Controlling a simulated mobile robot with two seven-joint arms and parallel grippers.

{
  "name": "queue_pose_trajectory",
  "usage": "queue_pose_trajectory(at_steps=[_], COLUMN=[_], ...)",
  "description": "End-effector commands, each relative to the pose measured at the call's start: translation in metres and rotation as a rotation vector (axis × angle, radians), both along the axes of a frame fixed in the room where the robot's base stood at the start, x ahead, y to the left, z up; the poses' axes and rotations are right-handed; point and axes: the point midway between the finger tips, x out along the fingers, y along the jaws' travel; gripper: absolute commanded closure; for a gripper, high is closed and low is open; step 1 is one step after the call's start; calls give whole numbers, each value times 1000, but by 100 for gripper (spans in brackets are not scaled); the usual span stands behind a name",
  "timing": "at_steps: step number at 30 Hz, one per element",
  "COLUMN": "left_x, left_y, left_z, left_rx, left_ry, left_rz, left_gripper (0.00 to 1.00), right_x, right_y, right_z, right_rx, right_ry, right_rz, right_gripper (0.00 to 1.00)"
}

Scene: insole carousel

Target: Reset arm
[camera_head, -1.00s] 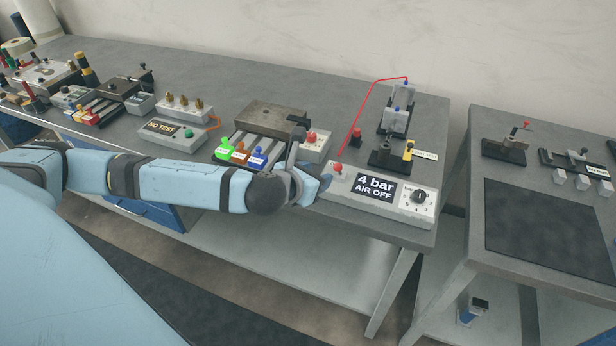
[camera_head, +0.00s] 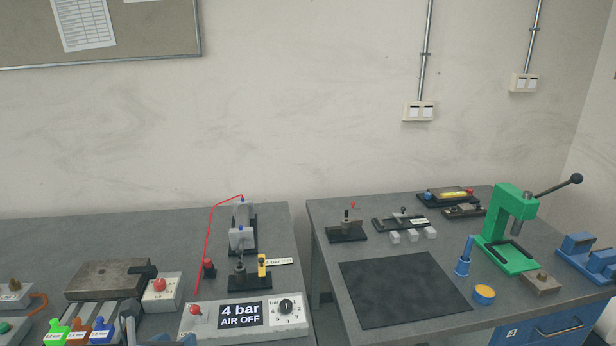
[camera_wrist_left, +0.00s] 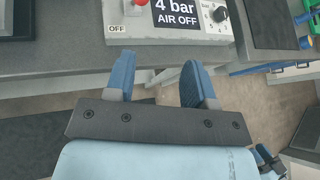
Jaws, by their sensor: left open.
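My left gripper (camera_wrist_left: 160,78) is open and empty in the left wrist view. Its two blue fingers are spread apart in front of the table edge, pointing toward the grey air box (camera_wrist_left: 172,22). The rest of the left arm is out of the head view.
A fixture with green, orange and blue tabs (camera_head: 75,333) stands at lower left. A red tube (camera_head: 208,245) runs above the air box. The right table holds a black mat (camera_head: 402,288) and a green press (camera_head: 512,230). A gap separates the tables.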

Motion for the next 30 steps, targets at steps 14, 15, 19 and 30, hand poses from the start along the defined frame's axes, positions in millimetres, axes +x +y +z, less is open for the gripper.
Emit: queue_pose_trajectory(at_steps=[14, 15, 19, 30], left_x=[-72, -81, -115, -166], left_y=[-112, -112, -105, -85], left_z=[-67, -74, -99, -132], left_rx=[-1593, -1719, -2071, -2443], left_ry=[464, 490, 531, 489], left_rz=[699, 794, 1092, 1450], left_gripper=[50, 50, 50, 50], right_x=[0, 0, -1, -2], right_y=[-4, -4, -5, -5], right_z=[64, 69, 80, 88], right_rx=[-9, -9, -11, -13], right_ry=[-8, -8, -9, -8], right_rz=[-4, -4, -4, -4], right_gripper=[57, 57, 57, 57])
